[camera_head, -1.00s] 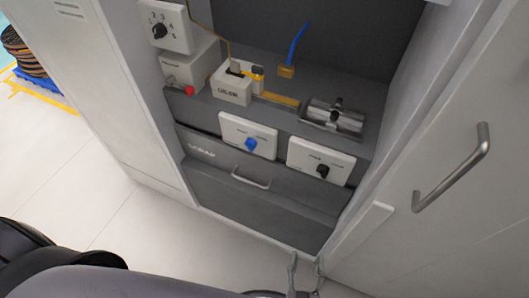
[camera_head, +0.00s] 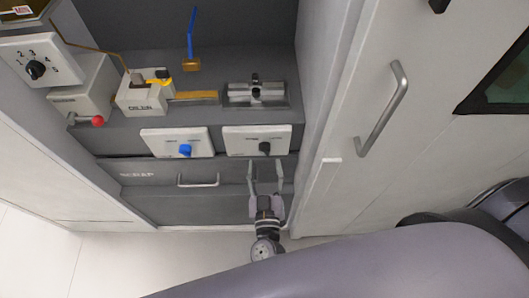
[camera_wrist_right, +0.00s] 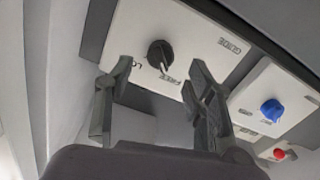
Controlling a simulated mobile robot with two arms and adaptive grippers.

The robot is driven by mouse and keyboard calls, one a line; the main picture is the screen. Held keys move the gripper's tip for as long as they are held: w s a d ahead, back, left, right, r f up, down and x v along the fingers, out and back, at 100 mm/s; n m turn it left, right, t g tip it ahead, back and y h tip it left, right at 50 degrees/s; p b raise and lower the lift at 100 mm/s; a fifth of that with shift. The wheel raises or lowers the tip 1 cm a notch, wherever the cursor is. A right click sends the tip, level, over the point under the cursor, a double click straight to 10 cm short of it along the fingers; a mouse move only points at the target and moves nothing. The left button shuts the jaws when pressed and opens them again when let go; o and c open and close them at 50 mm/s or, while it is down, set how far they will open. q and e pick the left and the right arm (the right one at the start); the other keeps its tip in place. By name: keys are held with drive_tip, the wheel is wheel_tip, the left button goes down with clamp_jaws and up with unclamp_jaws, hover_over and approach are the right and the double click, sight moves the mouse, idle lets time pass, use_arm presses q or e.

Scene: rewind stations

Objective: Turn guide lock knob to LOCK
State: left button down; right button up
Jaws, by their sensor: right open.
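The guide lock knob is a black knob (camera_head: 265,147) on a white panel (camera_head: 235,139) at the station's front. In the right wrist view the knob (camera_wrist_right: 160,54) sits beside the words GUIDE, FREE and a partly hidden LO. Its pale pointer mark appears directed toward FREE. My right gripper (camera_head: 265,170) is open and empty, just below the knob in the head view, with its fingers pointing at the panel. In the right wrist view its fingertips (camera_wrist_right: 158,72) are apart, on either side below the knob; contact cannot be seen. My left gripper is not in view.
A blue knob (camera_head: 185,150) on a similar panel is to the left. Below are the SCRAP drawer and its handle (camera_head: 198,181). A red button (camera_head: 98,121) is farther left. A cabinet wall and door handle (camera_head: 383,108) stand close on the right.

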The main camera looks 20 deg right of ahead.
sight(265, 149)
drive_tip(key=shift+x, duration=2.4)
drive_tip(key=shift+c, duration=1.3)
drive_tip(key=c, duration=0.9)
